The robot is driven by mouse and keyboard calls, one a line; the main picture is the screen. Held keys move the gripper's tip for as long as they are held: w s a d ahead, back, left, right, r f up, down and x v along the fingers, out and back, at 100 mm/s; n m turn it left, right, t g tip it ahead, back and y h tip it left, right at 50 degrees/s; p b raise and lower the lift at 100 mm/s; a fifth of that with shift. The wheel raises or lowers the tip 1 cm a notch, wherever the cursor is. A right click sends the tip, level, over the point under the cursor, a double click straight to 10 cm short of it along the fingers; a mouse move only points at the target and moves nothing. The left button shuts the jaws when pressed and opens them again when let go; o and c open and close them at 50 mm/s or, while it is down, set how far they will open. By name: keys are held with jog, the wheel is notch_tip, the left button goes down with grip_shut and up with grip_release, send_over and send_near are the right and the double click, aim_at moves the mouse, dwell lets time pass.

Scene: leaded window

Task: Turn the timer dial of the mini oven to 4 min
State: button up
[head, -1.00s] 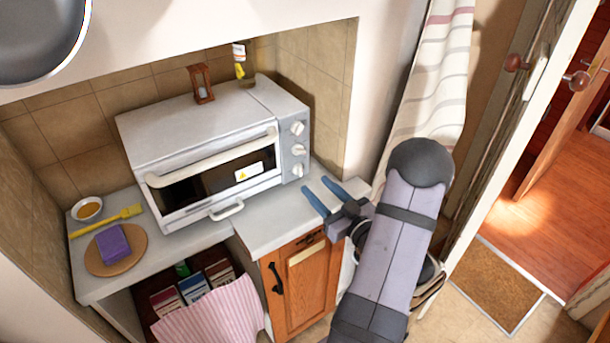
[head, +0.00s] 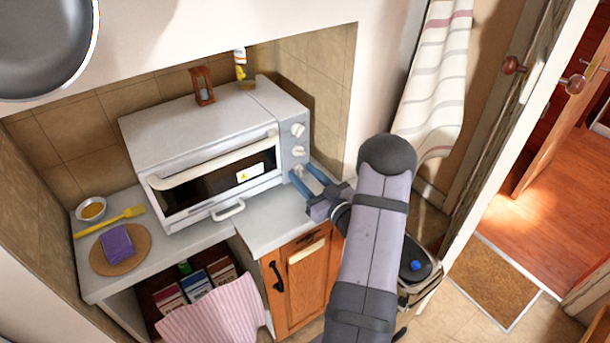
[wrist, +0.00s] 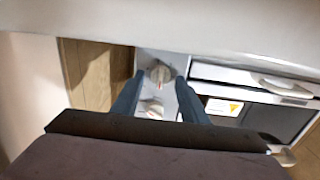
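The mini oven (head: 200,123) stands on the counter, its door shut. Its right front panel bears three pale dials: top (head: 297,130), middle (head: 298,151) and lowest (head: 297,170). No markings are readable, so I cannot tell the timer's setting. My gripper (head: 302,170) is open at the lowest dial. The wrist view looks upside down against the head view. There, the open blue fingers of my gripper (wrist: 159,76) lie on either side of the lowest dial (wrist: 158,72), with gaps visible. The middle dial (wrist: 152,107) shows partly below it.
The long door handle (head: 213,160) and a lower tray handle (head: 229,211) project left of the dials. An hourglass (head: 202,86) and a small bottle (head: 240,65) stand on or behind the oven top. The counter front right (head: 265,231) is clear.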

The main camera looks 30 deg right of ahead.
jog(key=c, duration=0.8)
jog(key=shift+o, duration=0.2)
jog(key=shift+m, duration=0.4)
jog(key=m, duration=0.2)
jog(key=shift+m, duration=0.3)
jog(key=shift+d+m, duration=0.1)
jog(key=shift+m, duration=1.9)
